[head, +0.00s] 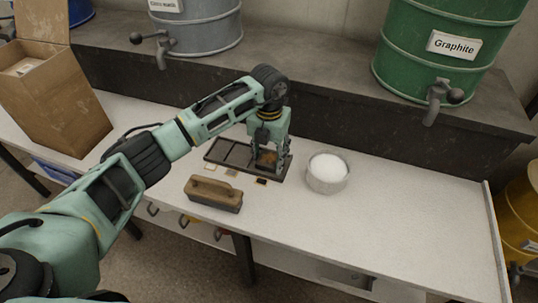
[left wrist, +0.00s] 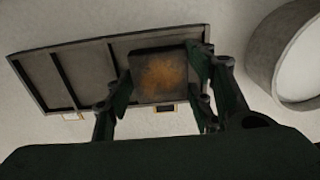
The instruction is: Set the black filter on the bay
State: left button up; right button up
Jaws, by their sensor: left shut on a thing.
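My left gripper (head: 269,165) points down over the right end of a dark tray (head: 228,152) divided into bays. In the left wrist view its fingers (left wrist: 158,95) are shut on the black filter (left wrist: 160,73), a dark square block with a rusty brown patch on top. The filter also shows between the fingers in the head view (head: 268,157). It covers much of the right bay, beside a black tag (left wrist: 165,108) on the table. I cannot tell whether it touches the bay floor. The bays to the left (left wrist: 84,72) look empty. My right gripper is out of view.
A bowl of white powder (head: 327,173) stands close to the right of the tray. A brush with a wooden top (head: 213,194) lies in front. Two paler tags (head: 231,172) lie along the tray. The white table (head: 400,215) is clear at right.

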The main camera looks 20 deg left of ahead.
aim_at(269, 158)
pick_arm(q)
jog(key=shift+f, duration=0.15)
jog(key=o, duration=0.7)
jog(key=shift+c, duration=0.2)
jog(key=o, duration=0.4)
jog(key=shift+c, duration=0.2)
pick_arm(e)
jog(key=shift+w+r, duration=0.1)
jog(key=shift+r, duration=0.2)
pick_arm(q)
notch_tip(269, 158, up, 12)
jog(key=p, duration=0.1)
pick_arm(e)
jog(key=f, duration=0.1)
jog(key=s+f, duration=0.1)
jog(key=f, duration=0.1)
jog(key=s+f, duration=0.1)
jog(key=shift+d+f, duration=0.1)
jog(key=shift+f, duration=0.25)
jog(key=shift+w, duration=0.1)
